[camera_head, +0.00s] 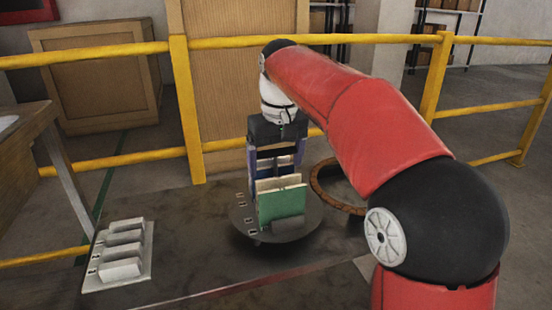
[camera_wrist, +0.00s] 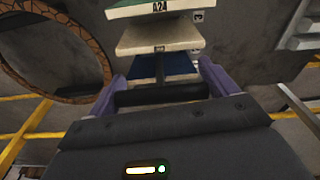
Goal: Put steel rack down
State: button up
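The steel rack (camera_head: 313,217) is a dark grey round plate with small labels along its rim, in the middle of the head view. It carries several upright tiles, with a green tile (camera_head: 282,205) in front and cream ones behind.
A pale slotted block rack (camera_head: 122,252) stands on the table at the left. A brown ring (camera_head: 322,190) lies behind the plate at the right. Yellow railings (camera_head: 188,110) run behind the table. Table surface between the block rack and the plate is bare.

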jog(key=shift+o, duration=1.3)
jog(key=shift+r, duration=0.1)
